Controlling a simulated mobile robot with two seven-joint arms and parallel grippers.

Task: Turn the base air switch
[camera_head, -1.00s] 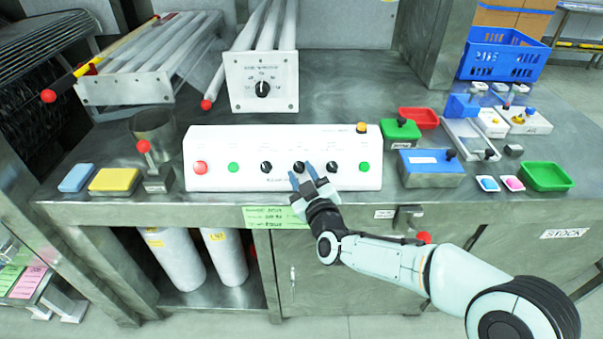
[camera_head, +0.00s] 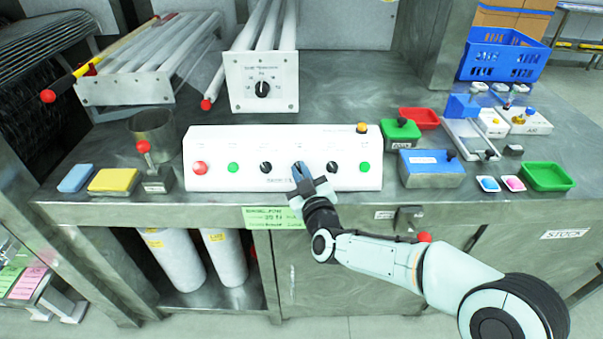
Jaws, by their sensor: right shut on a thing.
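The white control panel (camera_head: 210,155) stands on the metal bench and carries a row of red, green and black controls. The labels above the knobs are too small to read, so I cannot tell which is the base air switch. My left gripper is not in view.
A red button (camera_head: 200,168) and green buttons (camera_head: 233,167) flank the knobs. A box with a dial (camera_head: 262,89) stands behind the panel. Yellow (camera_head: 115,180) and blue pads lie at left. A blue-grey box (camera_head: 431,175) and a green tray (camera_head: 547,177) are at right.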

